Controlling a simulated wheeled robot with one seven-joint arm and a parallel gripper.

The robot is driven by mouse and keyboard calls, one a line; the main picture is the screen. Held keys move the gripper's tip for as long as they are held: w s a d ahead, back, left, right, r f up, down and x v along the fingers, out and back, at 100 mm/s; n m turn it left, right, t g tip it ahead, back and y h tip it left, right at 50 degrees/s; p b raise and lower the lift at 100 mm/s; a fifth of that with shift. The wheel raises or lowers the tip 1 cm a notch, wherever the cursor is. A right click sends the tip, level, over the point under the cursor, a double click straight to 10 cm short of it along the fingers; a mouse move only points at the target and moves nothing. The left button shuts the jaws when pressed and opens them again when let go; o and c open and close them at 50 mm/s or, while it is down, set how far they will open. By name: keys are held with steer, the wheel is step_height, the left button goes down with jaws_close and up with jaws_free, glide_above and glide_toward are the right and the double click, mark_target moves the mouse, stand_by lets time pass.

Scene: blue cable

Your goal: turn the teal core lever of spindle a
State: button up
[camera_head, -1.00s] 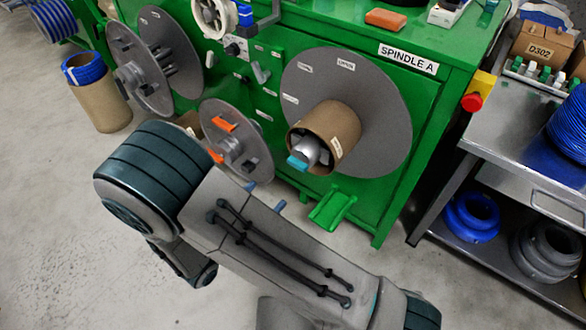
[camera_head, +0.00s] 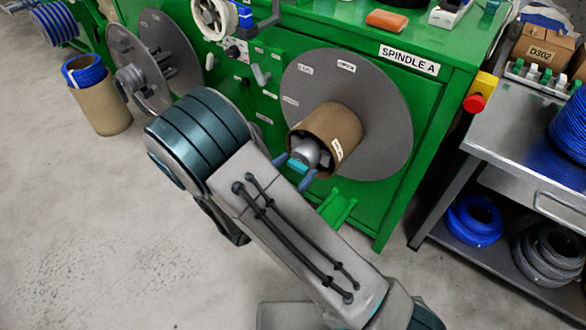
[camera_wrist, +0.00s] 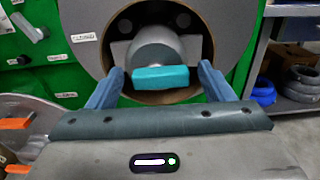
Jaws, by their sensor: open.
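The teal core lever (camera_head: 297,165) sits at the front of the grey core of spindle A, inside a brown cardboard tube (camera_head: 325,133) on the large grey disc (camera_head: 385,120). In the wrist view the teal lever (camera_wrist: 160,78) lies roughly level across the core's front. My gripper (camera_wrist: 162,72) is open, with one blue finger on each side of the lever. Gaps show between the lever and both fingers; how far the tips reach in depth is hard to tell. In the head view my gripper (camera_head: 294,170) is partly hidden by my arm.
The green machine (camera_head: 430,110) stands behind the spindle. A red stop button (camera_head: 473,102) is on its right corner, beside a metal shelf table (camera_head: 500,150). A grey disc with orange tabs (camera_wrist: 15,125) is close at lower left in the wrist view. Open floor lies left.

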steer(key=c, duration=1)
steer(key=shift+r+n+p, duration=0.15)
steer(key=shift+n+p, duration=0.15)
steer(key=shift+p, duration=0.15)
steer(key=n+p, duration=0.2)
steer(key=p, duration=0.1)
steer(key=shift+a+r, duration=0.1)
steer(key=shift+r, duration=0.1)
steer(key=n+p, duration=0.5)
steer(key=p, duration=0.1)
steer(key=shift+n, duration=0.4)
steer(key=n+p, duration=0.3)
steer(key=n, duration=0.2)
steer(key=shift+w+a+p, duration=0.15)
steer(key=shift+p, duration=0.15)
steer(key=shift+w+a+f+n+p, duration=0.1)
steer(key=shift+n+p, duration=0.35)
steer(key=shift+n, duration=0.65)
steer(key=shift+f+n+p, duration=0.1)
steer(key=shift+n+p, duration=0.35)
steer(key=shift+n, duration=0.65)
